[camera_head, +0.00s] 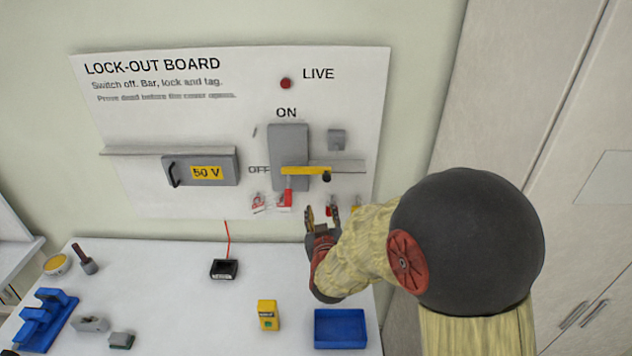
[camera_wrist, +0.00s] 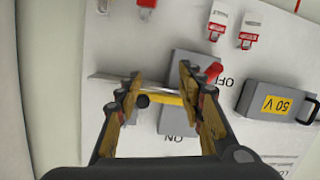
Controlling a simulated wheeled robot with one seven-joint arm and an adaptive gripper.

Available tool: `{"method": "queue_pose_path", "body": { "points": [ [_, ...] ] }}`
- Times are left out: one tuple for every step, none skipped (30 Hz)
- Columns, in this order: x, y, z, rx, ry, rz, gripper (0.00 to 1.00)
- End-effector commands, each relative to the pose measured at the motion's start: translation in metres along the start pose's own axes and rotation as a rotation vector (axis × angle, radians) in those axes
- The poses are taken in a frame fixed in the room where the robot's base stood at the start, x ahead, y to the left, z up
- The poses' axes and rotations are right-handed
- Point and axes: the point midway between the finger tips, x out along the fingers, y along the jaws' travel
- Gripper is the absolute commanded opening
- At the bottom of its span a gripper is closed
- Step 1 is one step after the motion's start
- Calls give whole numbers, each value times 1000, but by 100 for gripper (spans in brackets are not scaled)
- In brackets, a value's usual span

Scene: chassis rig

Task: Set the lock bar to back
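The lock bar is a yellow bar (camera_head: 303,170) with a black knob (camera_head: 327,177). It lies across the grey switch box (camera_head: 289,145) and a grey rail (camera_head: 350,166) on its right. My gripper (camera_head: 321,213) is open and empty, below and in front of the bar. In the wrist view, which is upside down, the yellow bar (camera_wrist: 166,98) and the knob (camera_wrist: 143,101) show between the open fingers (camera_wrist: 160,82), apparently beyond the tips. A red handle (camera_wrist: 213,72) is near the OFF label. The left finger hides part of the rail.
Red padlocks and tags (camera_head: 284,200) hang below the bar, close to my gripper. A 50 V cover (camera_head: 203,171) is on the left of the board. The table below holds a blue tray (camera_head: 341,329), a yellow tester (camera_head: 268,315) and a black box (camera_head: 224,269).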

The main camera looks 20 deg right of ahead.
Motion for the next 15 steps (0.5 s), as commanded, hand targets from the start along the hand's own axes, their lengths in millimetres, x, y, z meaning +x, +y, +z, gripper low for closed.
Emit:
{"method": "queue_pose_path", "body": {
  "points": [
    [0, 8, -15, -12, 54, 31, 38],
    [0, 13, -24, -19, 84, 49, 38],
    [-2, 18, -33, -31, 117, 70, 38],
    [-3, 21, -38, -38, 137, 82, 38],
    [-4, 24, -43, -45, 154, 92, 38],
    [-4, 26, -48, -54, 172, 101, 38],
    [-5, 27, -51, -60, 182, 107, 38],
    [-5, 28, -53, -65, 189, 111, 38],
    [-3, 28, -54, -72, 192, 113, 38],
    [-1, 28, -54, -75, 191, 112, 38],
    [2, 29, -55, -76, 191, 112, 38],
    [6, 29, -56, -76, 190, 112, 38],
    [10, 30, -56, -76, 189, 112, 38],
    [14, 30, -56, -76, 189, 112, 38],
    [20, 31, -58, -76, 188, 113, 38]
  ]
}}
